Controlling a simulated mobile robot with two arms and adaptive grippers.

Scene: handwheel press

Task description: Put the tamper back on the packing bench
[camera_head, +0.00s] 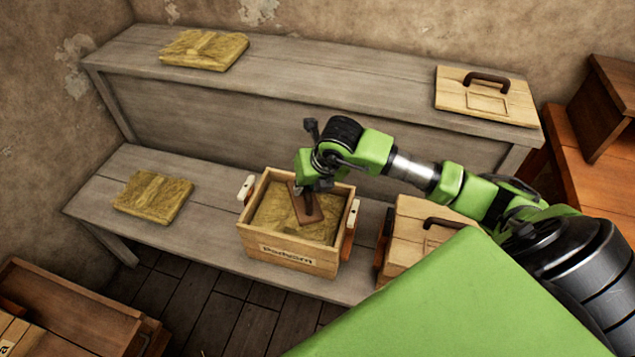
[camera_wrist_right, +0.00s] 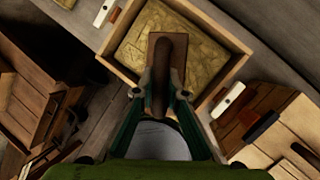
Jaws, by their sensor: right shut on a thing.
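The tamper (camera_head: 304,205), a brown wooden plate with a dark handle, is at the crate's opening, over the yellow-brown packing. My right gripper (camera_head: 318,186) is shut on its handle. In the right wrist view the tamper (camera_wrist_right: 163,55) stands between the fingers of my right gripper (camera_wrist_right: 162,88), above the packing. I cannot tell whether its plate touches the packing. The wooden crate (camera_head: 288,256) stands on the lower grey bench (camera_head: 215,225), which I take as the packing bench. A higher grey bench (camera_head: 300,75) runs behind it. My left gripper is out of view.
A straw-coloured pad (camera_head: 153,197) lies left of the crate, another (camera_head: 204,50) on the higher bench. A wooden lid with a dark handle (camera_head: 486,95) lies at the higher bench's right. A handled wooden box (camera_head: 405,250) stands right of the crate. Bare bench shows between pad and crate.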

